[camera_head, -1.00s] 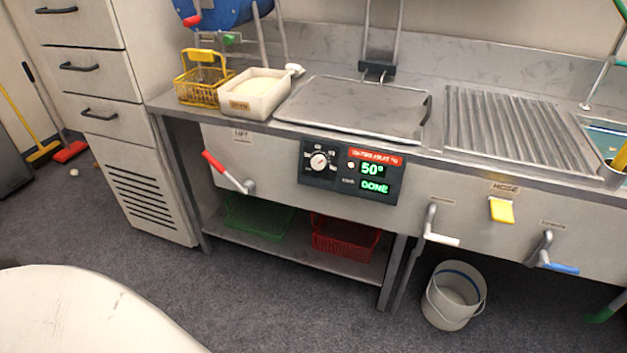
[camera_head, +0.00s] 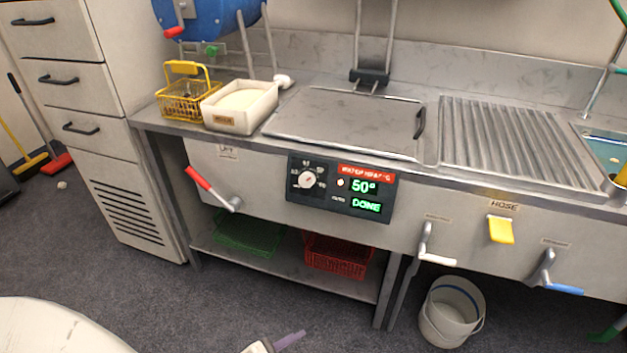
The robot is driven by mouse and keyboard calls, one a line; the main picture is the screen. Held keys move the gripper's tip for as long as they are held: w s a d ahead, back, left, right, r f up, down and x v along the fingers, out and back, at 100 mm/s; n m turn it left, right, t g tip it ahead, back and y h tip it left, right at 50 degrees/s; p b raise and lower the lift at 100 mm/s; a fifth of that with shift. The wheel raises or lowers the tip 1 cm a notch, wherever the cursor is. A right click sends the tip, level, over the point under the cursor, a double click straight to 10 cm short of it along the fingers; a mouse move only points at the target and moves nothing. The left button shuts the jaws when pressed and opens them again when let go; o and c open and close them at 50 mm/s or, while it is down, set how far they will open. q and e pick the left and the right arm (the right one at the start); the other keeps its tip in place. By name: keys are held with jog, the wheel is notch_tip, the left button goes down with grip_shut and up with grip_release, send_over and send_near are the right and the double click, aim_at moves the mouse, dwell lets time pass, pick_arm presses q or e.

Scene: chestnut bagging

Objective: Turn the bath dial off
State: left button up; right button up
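The bath dial (camera_head: 307,180) is a small round white knob on a dark control panel (camera_head: 333,211) on the front of the steel counter. White marks surround it. To its right, green displays read 50° and DONE under a red label. The tip of what looks like my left gripper (camera_head: 286,341), pale with a purplish finger, shows at the bottom edge, well below the dial and touching nothing. Most of it is cut off, so its opening cannot be told. My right gripper is not in view.
A red-handled lever (camera_head: 199,178) sits left of the panel. A white-handled lever (camera_head: 437,260), yellow hose handle (camera_head: 500,230) and blue-handled lever (camera_head: 564,289) are to its right. A flat lid (camera_head: 345,122) lies above. A bucket (camera_head: 450,312) stands below. The space before the panel is clear.

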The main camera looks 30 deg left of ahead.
pick_arm(q)
jog(key=w+a+r+m+t+y, duration=0.1)
jog(key=w+a+r+m, duration=0.1)
jog(key=w+a+m, duration=0.25)
jog(key=m+t+y+b, duration=0.4)
jog(key=m+t+y, duration=0.2)
jog(key=m, duration=1.4)
send_near(306, 182)
jog(key=x, duration=0.6)
jog(key=shift+w+a, duration=0.15)
jog(key=shift+w, duration=0.05)
jog(key=shift+x, duration=0.8)
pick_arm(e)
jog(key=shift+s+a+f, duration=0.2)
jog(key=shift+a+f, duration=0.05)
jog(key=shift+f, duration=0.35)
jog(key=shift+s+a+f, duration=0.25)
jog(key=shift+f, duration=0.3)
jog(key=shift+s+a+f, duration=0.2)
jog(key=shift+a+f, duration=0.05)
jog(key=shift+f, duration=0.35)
pick_arm(q)
jog(key=shift+c, duration=0.5)
jog(key=c, duration=0.9)
jog(key=shift+c, duration=0.2)
